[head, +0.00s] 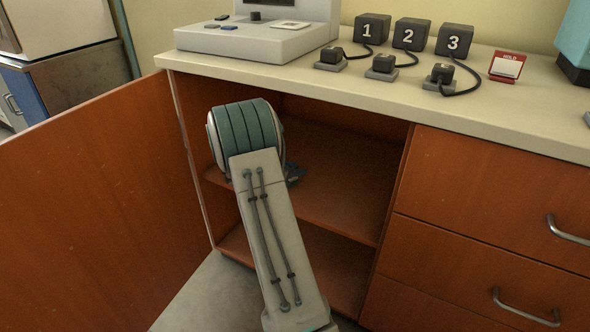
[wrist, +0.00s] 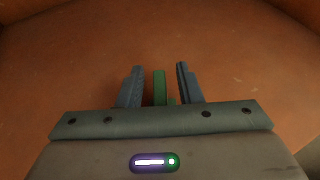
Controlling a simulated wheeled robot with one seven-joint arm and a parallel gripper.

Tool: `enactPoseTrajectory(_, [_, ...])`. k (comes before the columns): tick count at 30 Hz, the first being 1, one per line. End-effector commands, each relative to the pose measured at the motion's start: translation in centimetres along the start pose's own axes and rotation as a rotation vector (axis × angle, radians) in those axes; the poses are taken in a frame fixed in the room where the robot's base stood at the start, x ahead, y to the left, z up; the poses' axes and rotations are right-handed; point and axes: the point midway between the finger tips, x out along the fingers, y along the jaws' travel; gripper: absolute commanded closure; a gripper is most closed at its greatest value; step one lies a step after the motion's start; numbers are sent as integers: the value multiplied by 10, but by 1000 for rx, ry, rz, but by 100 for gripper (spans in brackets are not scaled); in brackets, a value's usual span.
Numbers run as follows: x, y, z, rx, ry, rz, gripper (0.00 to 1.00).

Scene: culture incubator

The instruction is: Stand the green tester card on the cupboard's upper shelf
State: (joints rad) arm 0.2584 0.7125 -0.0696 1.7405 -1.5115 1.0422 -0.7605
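The green tester card (wrist: 159,86) shows edge-on in the wrist view, between the two fingers of my gripper (wrist: 159,84). A gap shows on each side of it, so the fingers are open and apart from it. It appears upright over the orange-brown shelf surface (wrist: 80,65); its lower end is hidden by my gripper's body. In the head view my arm reaches into the open cupboard over the upper shelf (head: 335,205). My gripper is mostly hidden behind the arm there, and the card is not visible.
The cupboard door (head: 90,190) stands open at the left. Drawers (head: 490,220) are at the right. The countertop (head: 400,95) above holds a white device (head: 255,40), numbered black blocks (head: 410,35) with cables, and a red-and-white HOLD card (head: 507,67). The shelf around the card looks clear.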

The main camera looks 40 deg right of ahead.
Motion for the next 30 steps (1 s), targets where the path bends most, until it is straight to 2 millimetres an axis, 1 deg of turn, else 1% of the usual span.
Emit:
enactPoseTrajectory(1, [-10, 1, 2, -2, 1, 4, 68])
enactPoseTrajectory(5, [-36, 2, 4, -3, 1, 6, 68])
enactPoseTrajectory(9, [-68, 1, 4, -3, 1, 6, 68])
enactPoseTrajectory(12, [-87, 1, 3, -2, 1, 5, 68])
enactPoseTrajectory(15, [-102, 1, 2, -2, 1, 4, 68])
enactPoseTrajectory(18, [-111, 0, 1, -1, 1, 3, 68])
enactPoseTrajectory(21, [-116, 0, 0, -1, 0, 2, 68])
enactPoseTrajectory(30, [-117, 0, 0, -1, 1, 1, 68])
